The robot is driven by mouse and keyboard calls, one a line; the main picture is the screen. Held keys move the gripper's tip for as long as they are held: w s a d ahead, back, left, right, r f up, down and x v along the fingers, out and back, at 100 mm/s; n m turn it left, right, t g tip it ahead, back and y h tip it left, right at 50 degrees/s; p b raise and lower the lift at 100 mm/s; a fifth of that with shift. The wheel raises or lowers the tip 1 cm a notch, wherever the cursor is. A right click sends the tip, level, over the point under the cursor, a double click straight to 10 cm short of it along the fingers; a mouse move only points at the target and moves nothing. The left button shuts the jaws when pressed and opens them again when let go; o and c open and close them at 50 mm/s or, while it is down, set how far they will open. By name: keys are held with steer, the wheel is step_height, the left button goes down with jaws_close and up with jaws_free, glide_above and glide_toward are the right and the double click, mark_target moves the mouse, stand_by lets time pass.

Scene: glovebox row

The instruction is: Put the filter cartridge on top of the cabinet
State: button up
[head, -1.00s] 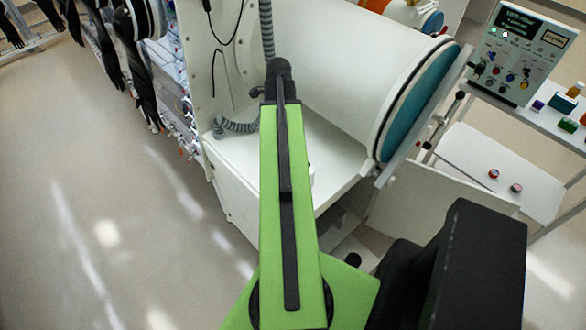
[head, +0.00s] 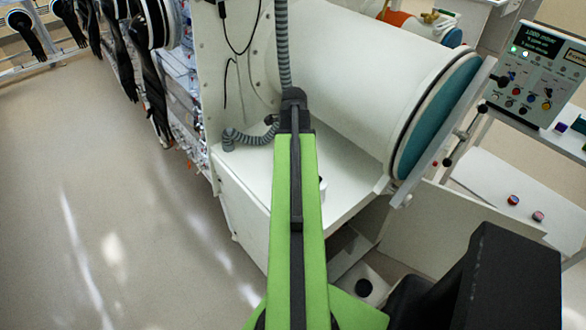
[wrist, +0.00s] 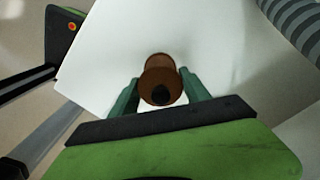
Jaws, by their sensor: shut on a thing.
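In the wrist view, the filter cartridge (wrist: 160,66) is a brown, round, upright-looking body with a dark spot at its near end. My gripper (wrist: 160,88) has its green fingers shut on either side of it. Beneath them is the white top of the cabinet (wrist: 115,45). I cannot tell whether the cartridge touches that surface. In the head view, the white cabinet top (head: 350,170) lies below a large white cylinder.
The white cylinder (head: 345,65) with a teal end door (head: 438,115) stands above the cabinet top at the right. A grey ribbed hose (head: 245,137) runs by the back panel. Black gloves (head: 115,50) hang at the left. The floor at left is clear.

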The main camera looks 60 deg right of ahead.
steer(key=shift+f+b, duration=0.95)
steer(key=shift+f, duration=0.55)
steer(key=o, duration=1.5)
steer(key=shift+c, duration=0.2)
steer(key=shift+r, duration=0.1)
step_height(320, 180, up, 12)
steer(key=p, duration=1.2)
steer(key=shift+r+p, duration=0.25)
steer(key=shift+p, duration=0.15)
steer(key=shift+f, duration=0.1)
